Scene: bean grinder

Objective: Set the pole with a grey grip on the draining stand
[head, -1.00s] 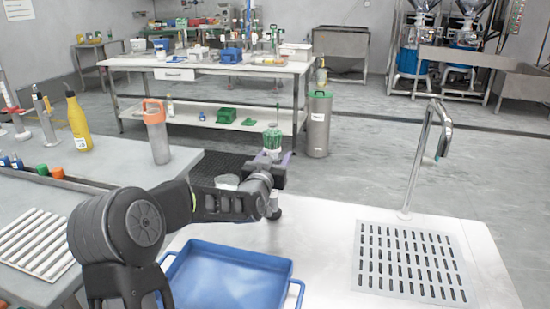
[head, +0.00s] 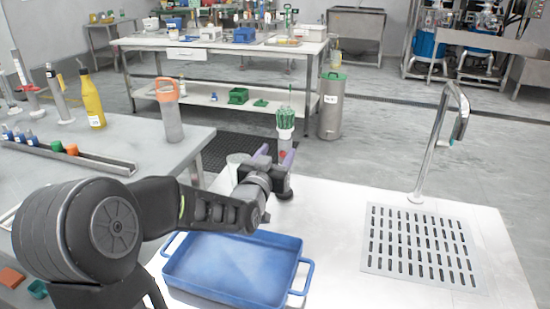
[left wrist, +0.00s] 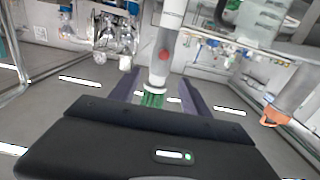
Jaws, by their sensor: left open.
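On the left table stands a slim pole with a grey shaft and dark top (head: 57,92), which I take for the pole with a grey grip. A slotted metal plate (head: 420,246) lies at the right of the white counter; I take it for the draining stand. My left gripper (head: 279,160) is open, far from both, over the counter's far edge. A white upright thing with a green top (head: 286,118) shows beyond its fingers; the left wrist view shows its green end (left wrist: 153,98) between the fingers, contact unclear. My right gripper is out of view.
A blue tray (head: 305,272) lies on the counter in front of my left gripper. A curved metal tap (head: 432,150) rises behind the slotted plate. A yellow bottle (head: 91,102) and an orange-handled tumbler (head: 173,122) stand on the left table. The counter between tray and plate is clear.

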